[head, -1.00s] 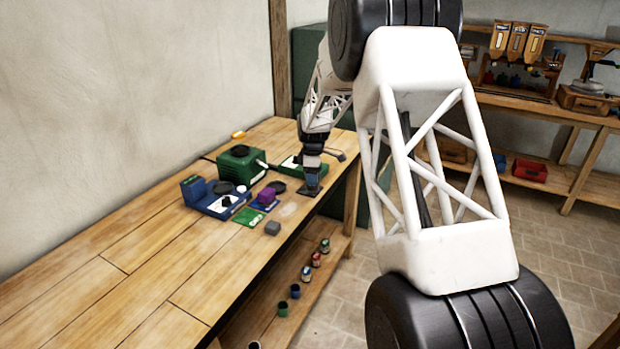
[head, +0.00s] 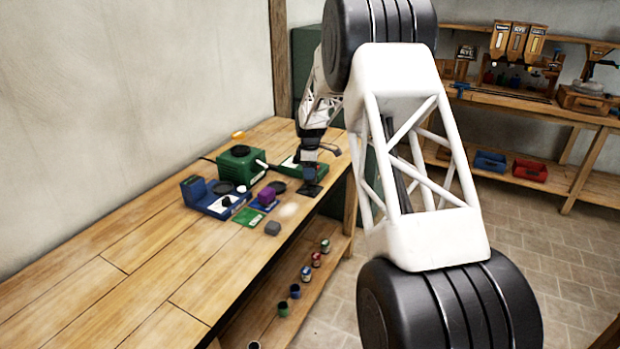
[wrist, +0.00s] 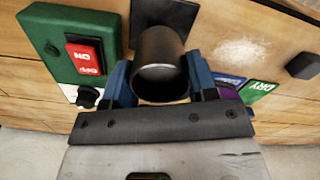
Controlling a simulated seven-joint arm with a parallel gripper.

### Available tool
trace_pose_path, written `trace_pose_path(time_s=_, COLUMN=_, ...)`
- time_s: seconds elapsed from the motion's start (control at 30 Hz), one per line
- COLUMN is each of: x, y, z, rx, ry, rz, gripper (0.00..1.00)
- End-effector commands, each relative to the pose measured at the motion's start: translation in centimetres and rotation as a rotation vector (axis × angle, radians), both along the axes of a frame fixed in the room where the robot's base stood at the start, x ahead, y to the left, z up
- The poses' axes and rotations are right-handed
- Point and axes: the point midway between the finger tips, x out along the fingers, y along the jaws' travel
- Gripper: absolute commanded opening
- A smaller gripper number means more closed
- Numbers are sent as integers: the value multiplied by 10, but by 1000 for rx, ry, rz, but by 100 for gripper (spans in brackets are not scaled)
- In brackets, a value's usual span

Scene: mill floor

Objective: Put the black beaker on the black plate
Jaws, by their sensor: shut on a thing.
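The black beaker (wrist: 160,62) is held between the blue fingers of my gripper (wrist: 160,84) in the wrist view, its open mouth towards the camera. My gripper is shut on it. The black plate (wrist: 186,10), a flat dark square, shows just beyond the beaker, partly hidden by it. In the head view my gripper (head: 310,174) is low over the plate (head: 311,189) near the table's right edge. The beaker is hard to make out there, and I cannot tell whether it touches the plate.
A green switch box (wrist: 72,50) is close left of the gripper in the wrist view. A pale powder patch (wrist: 242,50), a green card (wrist: 262,91) and a grey block (wrist: 303,65) are to the right. The table's front left (head: 90,290) is clear.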

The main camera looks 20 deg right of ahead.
Motion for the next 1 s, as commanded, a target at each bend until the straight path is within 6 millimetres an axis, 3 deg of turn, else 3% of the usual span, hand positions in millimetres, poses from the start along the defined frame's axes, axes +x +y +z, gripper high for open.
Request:
trace_pose_path(time_s=0.3, x=0, y=0, z=-29, rx=0, ry=0, rz=0, gripper=26)
trace_pose_path(time_s=0.8, x=0, y=0, z=-35, rx=0, ry=1, rz=0, gripper=26)
trace_pose_path(time_s=0.83, x=0, y=0, z=-35, rx=0, ry=1, rz=0, gripper=56)
trace_pose_path(time_s=0.9, x=0, y=0, z=-35, rx=0, ry=1, rz=0, gripper=63)
trace_pose_path(time_s=1.0, x=0, y=0, z=-35, rx=0, ry=1, rz=0, gripper=63)
